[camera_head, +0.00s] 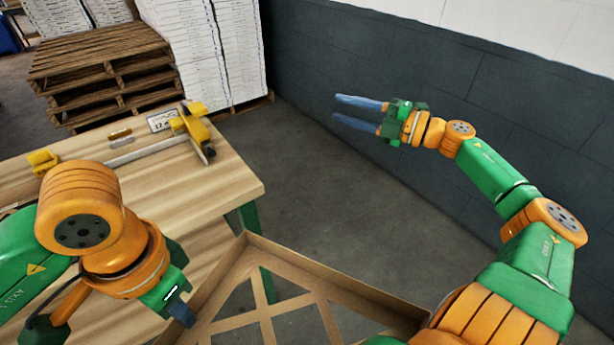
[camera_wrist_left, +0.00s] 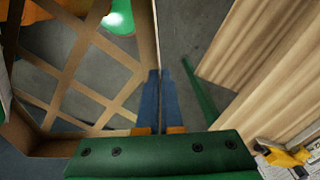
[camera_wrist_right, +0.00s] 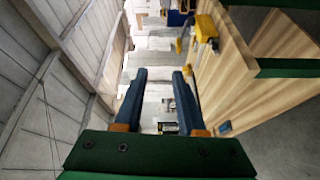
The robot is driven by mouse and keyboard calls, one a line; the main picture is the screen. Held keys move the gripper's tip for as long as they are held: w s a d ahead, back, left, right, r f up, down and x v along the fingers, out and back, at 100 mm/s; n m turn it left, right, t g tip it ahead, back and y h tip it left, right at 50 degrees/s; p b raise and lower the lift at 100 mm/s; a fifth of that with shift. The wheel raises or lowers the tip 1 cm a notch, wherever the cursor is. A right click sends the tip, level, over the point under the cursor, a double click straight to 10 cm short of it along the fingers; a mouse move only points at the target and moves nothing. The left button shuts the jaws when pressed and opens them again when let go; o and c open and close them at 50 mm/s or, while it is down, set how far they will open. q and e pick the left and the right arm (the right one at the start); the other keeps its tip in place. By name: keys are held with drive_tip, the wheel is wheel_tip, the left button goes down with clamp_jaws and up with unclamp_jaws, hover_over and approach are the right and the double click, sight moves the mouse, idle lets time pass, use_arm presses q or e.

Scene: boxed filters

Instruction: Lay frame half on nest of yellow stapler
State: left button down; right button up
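The brown cardboard frame half (camera_head: 330,285), with crossed lattice strips, hangs in the air in front of the table at the bottom of the head view. My left gripper (camera_head: 180,312) is at its left wall. In the left wrist view the fingers (camera_wrist_left: 160,90) are close together on the frame half's wall (camera_wrist_left: 151,35). The yellow stapler (camera_head: 190,125) stands on the table at its far right. A metal bar (camera_head: 148,152) and another yellow block (camera_head: 43,162) lie left of it; the nest's full outline is hidden by my left arm. My right gripper (camera_head: 357,112) is open and empty over the floor.
The wooden table (camera_head: 215,185) has bare top near its right corner. Pallets (camera_head: 95,65) and stacked white boxes (camera_head: 235,45) stand behind. A dark wall (camera_head: 430,75) runs along the right; floor between is clear.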

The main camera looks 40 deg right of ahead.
drive_tip(key=s+a+r+n+g+y, duration=0.35)
drive_tip(key=a+r+n+g, duration=0.25)
drive_tip(key=a+r+n, duration=0.45)
drive_tip(key=s+a+f+n+g+h, duration=0.25)
drive_tip(key=s+a+n+g, duration=0.45)
drive_tip(key=a, duration=0.4)
use_arm(q)
drive_tip(key=shift+a, duration=0.3)
use_arm(e)
drive_tip(key=s+a+f+n+g+h, duration=0.2)
drive_tip(key=s+f+n+g+h, duration=0.1)
drive_tip(key=s+h, duration=0.6)
use_arm(q)
drive_tip(key=shift+d, duration=0.2)
use_arm(e)
wheel_tip(320, 180, down, 12)
drive_tip(key=d, duration=0.1)
drive_tip(key=shift+w+r, duration=0.1)
drive_tip(key=shift+c, duration=0.2)
